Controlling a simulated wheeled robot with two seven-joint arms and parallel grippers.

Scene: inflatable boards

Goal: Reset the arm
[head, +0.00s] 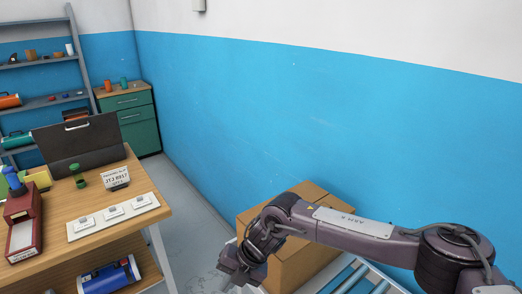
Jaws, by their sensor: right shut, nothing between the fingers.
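My right arm comes in from the lower right and reaches left across the front of a cardboard box. My right gripper (232,270) is at the arm's left end, pointing down near the bottom of the view. It is shut and holds nothing. It hangs over the floor gap between the wooden table (158,215) and the cardboard box (310,262). My left gripper is not in view.
The table bears a dark panel (80,145), a white card sign (116,177), a white switch strip (113,215) and a red device (24,225). A roller conveyor (352,277) lies at the lower right. A green cabinet (138,127) and grey shelves (45,103) stand behind.

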